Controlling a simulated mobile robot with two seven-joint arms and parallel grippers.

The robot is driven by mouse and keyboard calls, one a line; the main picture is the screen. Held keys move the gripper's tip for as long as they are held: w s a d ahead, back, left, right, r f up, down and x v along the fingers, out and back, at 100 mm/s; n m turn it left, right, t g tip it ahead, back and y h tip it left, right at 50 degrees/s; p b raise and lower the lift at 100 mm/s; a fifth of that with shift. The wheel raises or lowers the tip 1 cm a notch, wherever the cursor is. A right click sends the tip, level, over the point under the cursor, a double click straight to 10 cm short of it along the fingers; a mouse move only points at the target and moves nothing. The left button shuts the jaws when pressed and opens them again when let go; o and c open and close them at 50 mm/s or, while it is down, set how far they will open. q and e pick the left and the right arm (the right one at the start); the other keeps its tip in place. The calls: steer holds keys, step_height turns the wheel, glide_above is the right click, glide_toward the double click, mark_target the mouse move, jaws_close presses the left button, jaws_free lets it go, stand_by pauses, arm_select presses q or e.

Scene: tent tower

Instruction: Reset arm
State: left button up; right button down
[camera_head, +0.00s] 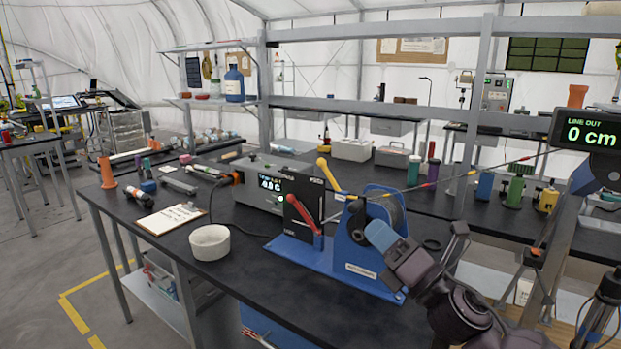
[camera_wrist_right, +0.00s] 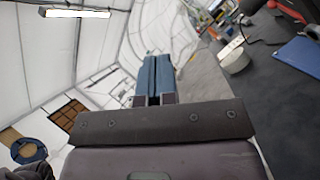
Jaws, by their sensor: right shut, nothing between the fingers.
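My right arm comes in at the lower right of the head view, with its right gripper (camera_head: 384,236) raised in front of the blue winch stand (camera_head: 352,258). In the right wrist view, the two blue fingers of the right gripper (camera_wrist_right: 154,80) are together with nothing between them. The winch stand has a drum, a red lever (camera_head: 302,218) and a yellow-handled lever (camera_head: 328,172). In the head view the gripper overlaps the stand; I cannot tell how far apart they are. My left gripper is not in view.
A white bowl (camera_head: 210,243) and a clipboard (camera_head: 171,218) lie on the black bench (camera_head: 255,285). A grey box with a display (camera_head: 262,190) stands behind the winch. A "LINE OUT" display (camera_head: 584,130) reads 0 cm. Metal posts stand at the right.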

steer(key=s+d+f+m+g+h, duration=0.1)
steer(key=s+d+f+m+h, duration=0.3)
steer(key=d+f+m+h, duration=0.5)
steer(key=s+d+f+m+h, duration=0.45)
steer(key=f+m+h, duration=0.45)
steer(key=m, duration=0.6)
steer(key=s+d+f+m+g, duration=0.1)
steer(key=s+f+m+g, duration=0.35)
steer(key=s, duration=0.45)
steer(key=s+d+f+m+g+y, duration=0.1)
steer(key=s+f+m+g, duration=0.3)
steer(key=s, duration=0.5)
steer(key=s+d+f+m+g, duration=0.1)
steer(key=s+f+m+g, duration=0.2)
steer(key=s+f+g, duration=0.45)
steer(key=w+f+t, duration=0.6)
steer(key=f+t, duration=0.2)
steer(key=t, duration=0.3)
steer(key=shift+w+n+t+y, duration=0.25)
steer(key=shift+n+t+y, duration=0.05)
steer(key=shift+n, duration=0.15)
